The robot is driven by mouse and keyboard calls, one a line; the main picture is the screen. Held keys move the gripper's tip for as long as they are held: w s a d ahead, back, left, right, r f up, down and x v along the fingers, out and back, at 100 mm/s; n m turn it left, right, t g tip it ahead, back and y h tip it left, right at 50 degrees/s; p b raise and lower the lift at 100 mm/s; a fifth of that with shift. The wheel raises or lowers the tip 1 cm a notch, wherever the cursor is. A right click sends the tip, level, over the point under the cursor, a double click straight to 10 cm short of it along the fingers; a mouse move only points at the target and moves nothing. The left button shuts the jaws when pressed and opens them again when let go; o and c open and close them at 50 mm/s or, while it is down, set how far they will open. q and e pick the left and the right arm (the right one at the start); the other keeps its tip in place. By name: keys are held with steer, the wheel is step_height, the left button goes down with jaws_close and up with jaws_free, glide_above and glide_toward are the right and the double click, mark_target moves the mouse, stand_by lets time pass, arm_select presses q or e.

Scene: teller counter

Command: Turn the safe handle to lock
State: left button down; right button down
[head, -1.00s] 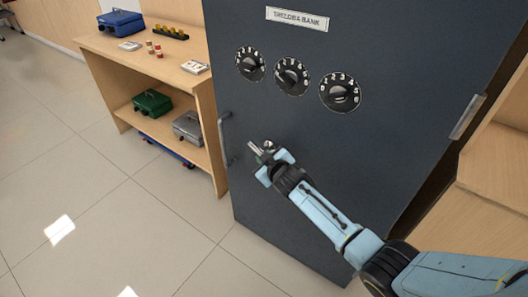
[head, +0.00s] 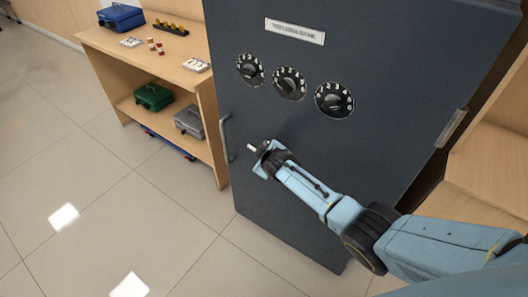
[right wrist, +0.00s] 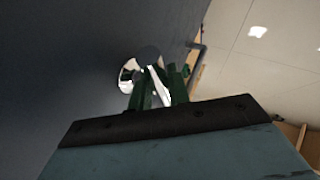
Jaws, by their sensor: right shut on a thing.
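The dark grey safe door (head: 300,170) fills the middle of the head view. Its small silver handle (head: 251,147) shows just past my right gripper (head: 260,150), low on the door and left of centre. In the right wrist view the bright metal handle (right wrist: 160,86) lies between the green fingers of my right gripper (right wrist: 160,88), which is shut on it. A round silver base (right wrist: 127,74) shows behind the fingers against the door. The fingers partly hide the handle, so its exact angle is hard to tell. My left gripper is not in view.
A vertical pull bar (head: 226,138) stands out from the door's left edge, close to my right gripper. Three dials (head: 289,83) sit above under a name plate (head: 295,32). A wooden shelf unit (head: 205,110) stands at left, with open floor (head: 100,220) before it.

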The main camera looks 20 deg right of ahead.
steer(key=shift+r+n+g+h+p, duration=0.1)
steer(key=shift+n+g+h+p, duration=0.25)
steer(key=shift+g+p, duration=0.35)
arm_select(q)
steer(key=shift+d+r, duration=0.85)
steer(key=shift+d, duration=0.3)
arm_select(e)
steer(key=shift+g+h, duration=0.25)
steer(key=shift+g, duration=0.05)
steer(key=c, duration=1.3)
jaws_free()
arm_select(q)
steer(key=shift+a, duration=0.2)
